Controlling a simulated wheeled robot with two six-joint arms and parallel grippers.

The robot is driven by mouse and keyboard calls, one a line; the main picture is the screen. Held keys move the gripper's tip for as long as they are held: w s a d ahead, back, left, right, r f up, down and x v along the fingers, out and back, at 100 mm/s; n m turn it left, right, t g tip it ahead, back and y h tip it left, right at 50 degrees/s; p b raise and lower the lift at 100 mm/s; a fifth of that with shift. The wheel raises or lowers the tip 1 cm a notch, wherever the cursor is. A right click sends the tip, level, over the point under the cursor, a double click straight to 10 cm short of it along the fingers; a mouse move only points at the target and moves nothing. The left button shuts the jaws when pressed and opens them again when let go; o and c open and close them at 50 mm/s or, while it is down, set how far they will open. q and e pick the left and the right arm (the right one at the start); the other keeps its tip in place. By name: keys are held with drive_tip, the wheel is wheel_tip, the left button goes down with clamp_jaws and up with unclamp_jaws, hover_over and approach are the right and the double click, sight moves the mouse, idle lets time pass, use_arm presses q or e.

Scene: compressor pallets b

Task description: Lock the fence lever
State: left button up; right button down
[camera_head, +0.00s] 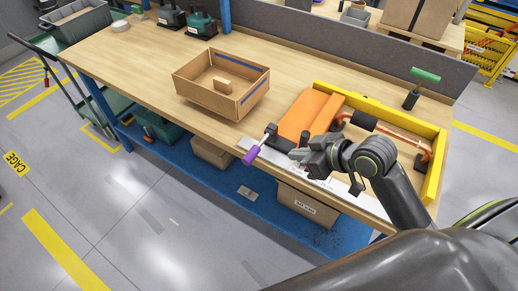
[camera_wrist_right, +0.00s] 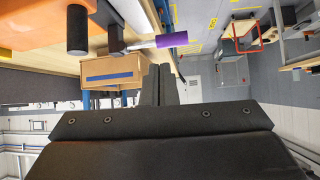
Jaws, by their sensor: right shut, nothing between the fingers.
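In the right wrist view the purple grip (camera_wrist_right: 172,40) shows near the top, beyond the fingers. My right gripper (camera_head: 297,156) is shut and empty, just right of the lever at the front of the fixture. Its closed fingers (camera_wrist_right: 158,84) appear apart from the grip in the wrist view. The lever's pivot is partly hidden. My left gripper is not in view.
A yellow fence (camera_head: 437,165) bounds the fixture at the back and right. An open cardboard box (camera_head: 200,96) stands left of the fixture. A green-topped tool (camera_head: 425,75) stands behind the fence. The wooden table (camera_head: 130,62) has free room at left.

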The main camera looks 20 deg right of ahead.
drive_tip(key=shift+n+y, duration=0.7)
drive_tip(key=shift+y, duration=0.1)
drive_tip(key=r, duration=0.1)
drive_tip(key=a+r, duration=0.1)
drive_tip(key=w+r, duration=0.1)
drive_tip(key=r, duration=0.1)
drive_tip(key=shift+a, duration=0.35)
drive_tip(key=p, duration=0.2)
hover_over(259, 151)
drive_tip(key=s, duration=0.3)
wheel_tip(259, 151, down, 5)
drive_tip(key=f, duration=0.3)
drive_tip(key=shift+w+a, duration=0.25)
drive_tip(key=shift+a, duration=0.05)
drive_tip(key=shift+w+f, duration=0.1)
drive_tip(key=shift+f, duration=0.6)
drive_tip(key=shift+f, duration=0.15)
